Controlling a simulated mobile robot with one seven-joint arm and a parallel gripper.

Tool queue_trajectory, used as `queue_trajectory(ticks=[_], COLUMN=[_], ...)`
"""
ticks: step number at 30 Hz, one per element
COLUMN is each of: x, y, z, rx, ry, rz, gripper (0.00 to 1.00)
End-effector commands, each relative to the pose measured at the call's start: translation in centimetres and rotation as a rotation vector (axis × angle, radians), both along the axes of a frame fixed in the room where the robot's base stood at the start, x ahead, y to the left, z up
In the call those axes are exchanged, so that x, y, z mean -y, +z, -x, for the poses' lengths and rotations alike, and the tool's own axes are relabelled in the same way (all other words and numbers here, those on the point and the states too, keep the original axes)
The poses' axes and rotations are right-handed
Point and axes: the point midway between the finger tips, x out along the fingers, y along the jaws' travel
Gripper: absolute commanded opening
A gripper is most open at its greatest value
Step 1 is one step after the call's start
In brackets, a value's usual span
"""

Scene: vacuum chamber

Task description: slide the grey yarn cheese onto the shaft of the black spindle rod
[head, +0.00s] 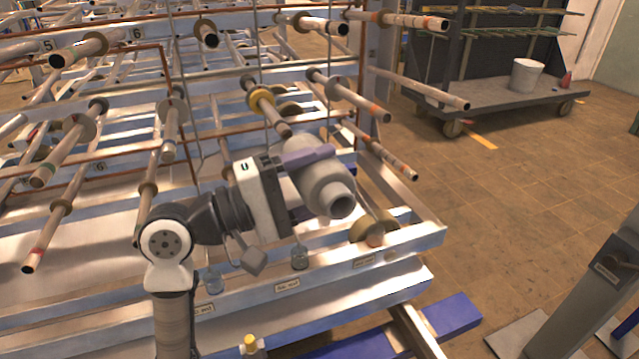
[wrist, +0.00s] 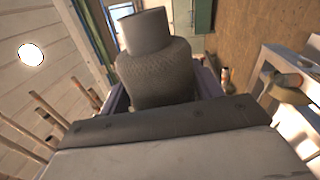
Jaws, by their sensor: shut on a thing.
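In the wrist view the cheese (wrist: 154,76) sits between the purple fingers, tube end up. Many rods stick out of the rack; I cannot tell which one is the black spindle rod. A rod with a yellow ring (head: 276,116) ends just left of and above the cheese in the picture. The cheese is not seen around any rod.
The creel rack's lower rail (head: 400,240) runs below the gripper. Red-tipped rods (head: 352,96) stick out close to the right and above. A trolley (head: 490,95) with a white bucket (head: 525,76) stands at the back right.

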Motion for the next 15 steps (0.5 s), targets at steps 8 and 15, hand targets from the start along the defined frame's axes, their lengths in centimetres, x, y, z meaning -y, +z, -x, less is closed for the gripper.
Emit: queue_trajectory(ticks=[8, 15], x=[-0.7, -1.4], y=[-0.5, -0.6], z=[-2.1, -4.2], rx=[-0.001, 0.000], ry=[0.002, 0.003], rz=[0.001, 0.001], gripper=[0.36, 0.36])
